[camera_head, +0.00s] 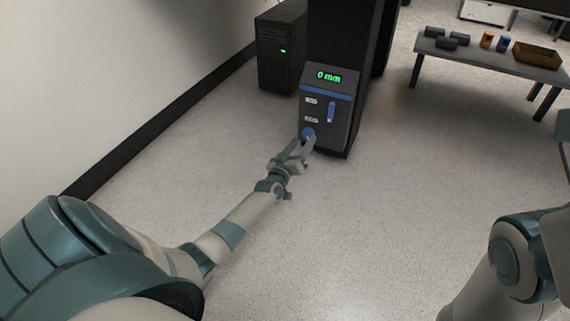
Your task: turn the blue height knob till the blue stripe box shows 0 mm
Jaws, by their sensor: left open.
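The blue stripe box (342,112) is a dark box on the front of a black column, with a blue band near its top. Its green display (328,77) reads 0 mm. The blue height knob (308,132) sits low on the box's front, at the left. A blue handle or lever (331,111) is above it to the right. My left gripper (307,145) is open, with its fingers at the knob. Whether the fingers touch the knob I cannot tell. My right gripper is out of view; only part of my right arm shows at the lower right.
A black computer tower (279,50) with a green light stands left of the black column (345,35). A grey table (480,55) at the upper right bears dark blocks, small orange and blue items and a brown tray (537,54). The floor between is clear.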

